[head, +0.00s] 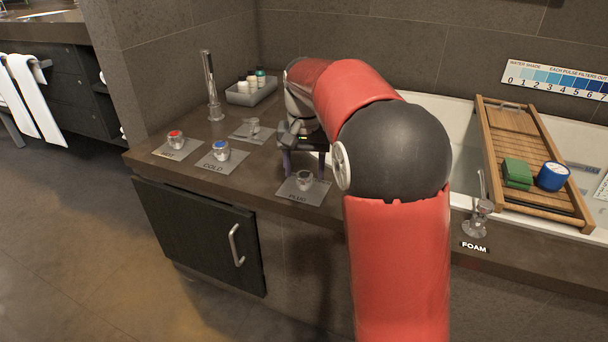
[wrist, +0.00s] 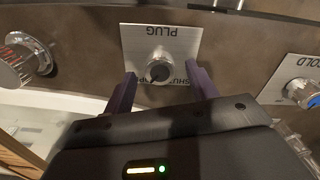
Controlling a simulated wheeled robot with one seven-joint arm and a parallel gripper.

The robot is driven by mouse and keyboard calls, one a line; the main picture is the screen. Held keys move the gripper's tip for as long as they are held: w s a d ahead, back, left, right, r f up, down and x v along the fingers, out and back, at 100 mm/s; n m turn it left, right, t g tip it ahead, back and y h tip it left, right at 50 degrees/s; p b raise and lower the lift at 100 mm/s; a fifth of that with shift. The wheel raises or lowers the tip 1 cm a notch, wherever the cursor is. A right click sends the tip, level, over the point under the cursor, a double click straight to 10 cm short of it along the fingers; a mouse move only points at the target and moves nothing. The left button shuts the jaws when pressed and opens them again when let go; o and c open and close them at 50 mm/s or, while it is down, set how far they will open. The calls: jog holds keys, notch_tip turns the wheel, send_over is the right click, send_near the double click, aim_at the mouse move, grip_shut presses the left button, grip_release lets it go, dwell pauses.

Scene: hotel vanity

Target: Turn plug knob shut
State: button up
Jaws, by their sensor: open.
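The plug knob (head: 304,180) is a small metal knob on a grey plate marked PLUG (head: 290,194), near the front edge of the counter. In the wrist view the knob (wrist: 160,66) stands in the middle of its plate (wrist: 185,40), with part of the word SHUT visible beside it. My gripper (head: 306,168) is above and just behind the knob. Its two purple fingers (wrist: 160,88) are open, one on either side of the knob's near side, with nothing between them that I can see held. Whether a finger touches the knob cannot be told.
The foam knob (head: 477,218) is to the right. A wooden bath tray (head: 515,135) spans the tub. A grey bottle tray (head: 252,93) stands at the back.

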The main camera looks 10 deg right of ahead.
jog(key=shift+f, duration=0.95)
jog(key=c, duration=1)
